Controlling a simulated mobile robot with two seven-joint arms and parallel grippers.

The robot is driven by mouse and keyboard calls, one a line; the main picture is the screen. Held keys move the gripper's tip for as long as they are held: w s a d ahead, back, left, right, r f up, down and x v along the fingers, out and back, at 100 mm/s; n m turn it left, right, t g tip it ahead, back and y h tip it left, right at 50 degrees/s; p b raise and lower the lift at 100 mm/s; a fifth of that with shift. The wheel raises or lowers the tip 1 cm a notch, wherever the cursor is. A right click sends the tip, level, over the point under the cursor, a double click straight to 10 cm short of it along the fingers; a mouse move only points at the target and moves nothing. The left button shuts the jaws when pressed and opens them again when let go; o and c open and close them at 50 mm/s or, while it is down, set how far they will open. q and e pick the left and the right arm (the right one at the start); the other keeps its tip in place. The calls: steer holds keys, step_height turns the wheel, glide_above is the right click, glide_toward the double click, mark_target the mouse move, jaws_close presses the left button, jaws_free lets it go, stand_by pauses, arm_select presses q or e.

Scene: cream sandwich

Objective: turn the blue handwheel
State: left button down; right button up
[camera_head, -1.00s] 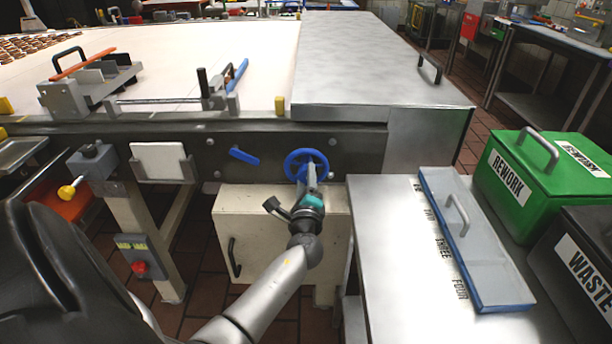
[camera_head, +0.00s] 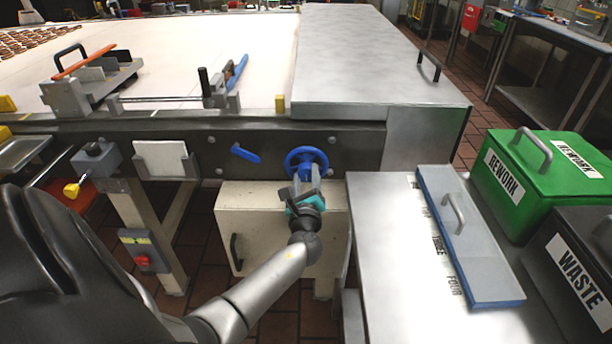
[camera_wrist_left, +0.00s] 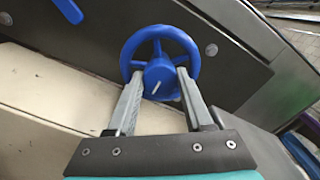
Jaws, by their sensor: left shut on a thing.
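The blue handwheel (camera_head: 306,160) sits on the dark side panel of the conveyor, and it also shows in the left wrist view (camera_wrist_left: 160,38). My left gripper (camera_head: 306,178) reaches up to it from below. In the left wrist view my left gripper (camera_wrist_left: 160,85) has its two fingers on either side of the wheel's blue hub (camera_wrist_left: 160,76), shut on it. A short white mark shows on the hub. My right gripper is not in view.
A blue lever (camera_head: 245,154) is on the panel left of the wheel. A cream box (camera_head: 265,225) stands below. A steel table (camera_head: 385,260) with a blue-edged tray lid (camera_head: 475,255) is at the right, beside a green REWORK bin (camera_head: 535,190) and a dark WASTE bin (camera_head: 580,260).

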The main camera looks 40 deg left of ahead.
arm_select(q)
steer(key=shift+r, duration=0.1)
steer(key=shift+c, duration=1.4)
jaws_free()
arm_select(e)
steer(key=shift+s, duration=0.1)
